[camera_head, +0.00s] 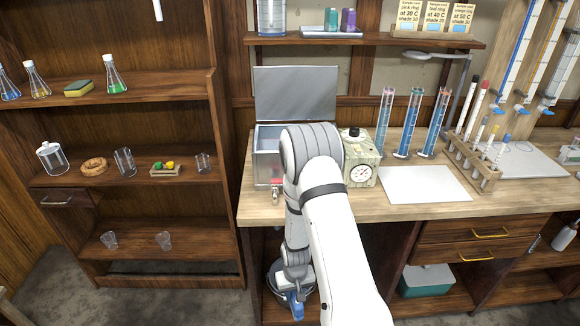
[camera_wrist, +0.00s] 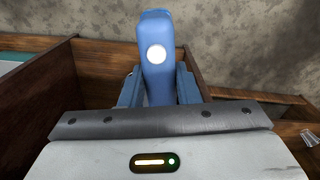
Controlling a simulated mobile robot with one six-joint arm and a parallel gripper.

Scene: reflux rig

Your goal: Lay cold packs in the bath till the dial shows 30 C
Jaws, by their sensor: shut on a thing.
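My gripper (camera_wrist: 158,88) is shut on a blue cold pack (camera_wrist: 157,50), a rounded slab with a white round spot. In the head view, the cold pack (camera_head: 296,304) hangs low in front of the bench, below its top. The bath looks to be the metal box (camera_head: 264,172) on the bench, with its lid (camera_head: 295,92) standing open behind it. My arm covers its right part, and its inside is mostly hidden. The round dial (camera_head: 360,174) faces front on a pale box right of my arm. Its reading is too small to tell.
A white sheet (camera_head: 425,185) lies on the bench (camera_head: 400,212) right of the dial. Tall cylinders (camera_head: 408,125) and a test tube rack (camera_head: 472,165) stand beyond it. A teal-and-white box (camera_head: 427,281) sits on the lower shelf. Open floor (camera_head: 190,300) shows at the left.

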